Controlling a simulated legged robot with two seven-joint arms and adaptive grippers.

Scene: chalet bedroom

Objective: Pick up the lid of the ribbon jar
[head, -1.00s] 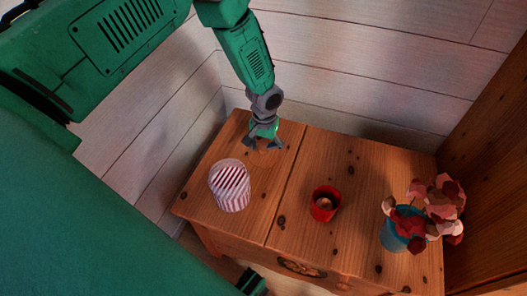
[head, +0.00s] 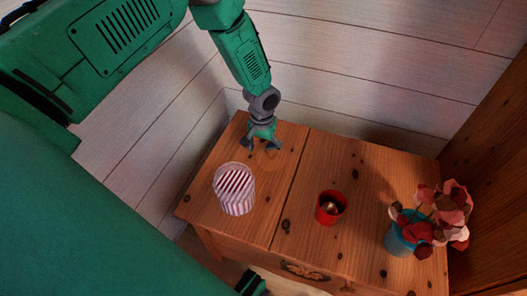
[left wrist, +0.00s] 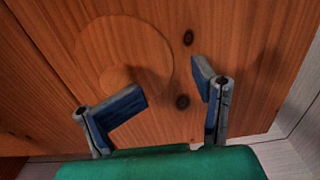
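The ribbon jar (head: 235,190), with red and white stripes, stands on the left part of the wooden cabinet top. In the left wrist view a flat round wooden lid (left wrist: 135,42) with a small round knob (left wrist: 116,78) lies on the wood. Its colour nearly matches the cabinet top, so it is hard to make out in the head view. My left gripper (head: 261,146) is open and empty behind the jar, pointing down over the wood. In the left wrist view its fingers (left wrist: 169,82) are spread; one partly covers the lid's edge beside the knob.
A blue pot with red and pink flowers (head: 402,238) stands at the right. White plank walls (head: 340,60) rise close behind the cabinet. Bare wood lies between these objects.

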